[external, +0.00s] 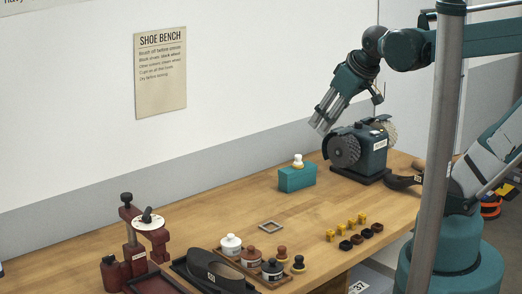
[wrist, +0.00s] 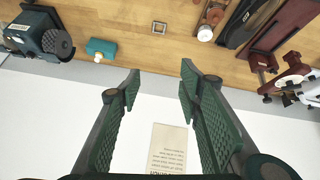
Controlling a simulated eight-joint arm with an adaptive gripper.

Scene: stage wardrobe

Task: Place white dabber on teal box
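The teal box (external: 297,179) sits on the wooden bench, left of the brush machine. The white dabber (external: 298,160), with a white knob top, stands upright on the box's top face. The box also shows at the upper left of the wrist view (wrist: 103,46), with a small white spot at its edge that looks like the dabber (wrist: 97,57). My gripper (external: 323,118) is raised above the bench, up and to the right of the box and apart from it. In the wrist view my gripper (wrist: 160,78) has its fingers wide apart with nothing between them.
The brush machine (external: 359,152) stands close below my gripper. A square metal frame (external: 270,227) lies on the bench. A wooden tray with jars and dabbers (external: 255,270), a red clamp stand (external: 142,240) and several small yellow and dark pieces (external: 350,231) are nearer. Bench around the box's front is clear.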

